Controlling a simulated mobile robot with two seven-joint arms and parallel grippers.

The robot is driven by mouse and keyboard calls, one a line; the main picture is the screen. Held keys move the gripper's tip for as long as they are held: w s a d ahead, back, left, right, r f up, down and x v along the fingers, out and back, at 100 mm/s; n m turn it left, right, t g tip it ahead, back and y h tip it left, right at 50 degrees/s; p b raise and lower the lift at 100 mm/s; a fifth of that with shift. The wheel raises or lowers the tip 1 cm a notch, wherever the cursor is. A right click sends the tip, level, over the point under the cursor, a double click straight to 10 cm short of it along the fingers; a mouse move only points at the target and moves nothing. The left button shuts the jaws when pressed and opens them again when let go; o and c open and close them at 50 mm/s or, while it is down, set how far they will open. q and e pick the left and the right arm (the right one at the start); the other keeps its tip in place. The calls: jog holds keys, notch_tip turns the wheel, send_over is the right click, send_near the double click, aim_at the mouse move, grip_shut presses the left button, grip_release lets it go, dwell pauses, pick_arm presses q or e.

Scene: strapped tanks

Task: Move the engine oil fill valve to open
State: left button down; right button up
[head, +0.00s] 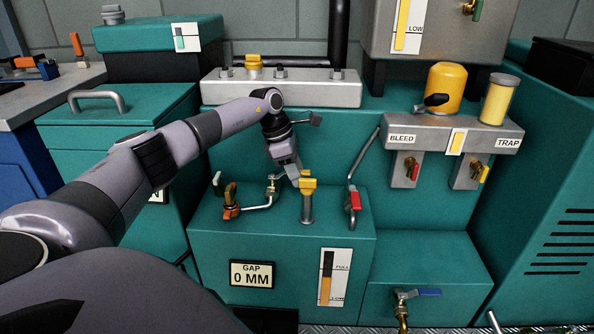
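A teal tank (215,250) stands in the middle, with a short metal neck (307,208) under a yellow cap (307,183) on its top. Left of the neck, a bent pipe (258,205) carries a brass valve (272,188) and ends near an orange fitting (231,208). A red-handled valve (354,199) sits on a pipe to the right of the neck. No label shows which is the engine oil fill valve. My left gripper (297,176) points down just behind and left of the yellow cap; contact and finger gap are unclear. My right gripper is out of view.
A blue-handled valve (417,293) is on the lower right tank. The BLEED valve (413,170) and TRAP valve (477,174) hang below a grey block (440,128). A gauge (333,277) and a "GAP 0 MM" sign (252,274) face forward.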

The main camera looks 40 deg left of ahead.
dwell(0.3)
pick_arm(q)
jog(key=m, duration=0.1)
jog(key=s+m+g, duration=0.1)
jog(key=m, duration=0.1)
jog(key=shift+s+d+h+p, duration=0.25)
jog(key=shift+d+h+p, duration=0.05)
jog(key=shift+d, duration=0.1)
jog(key=shift+m, duration=0.3)
jog(key=s+m, duration=0.1)
jog(key=s+m+g, duration=0.1)
jog(key=m, duration=0.1)
jog(key=shift+d+m, duration=0.25)
jog(key=shift+m, duration=0.05)
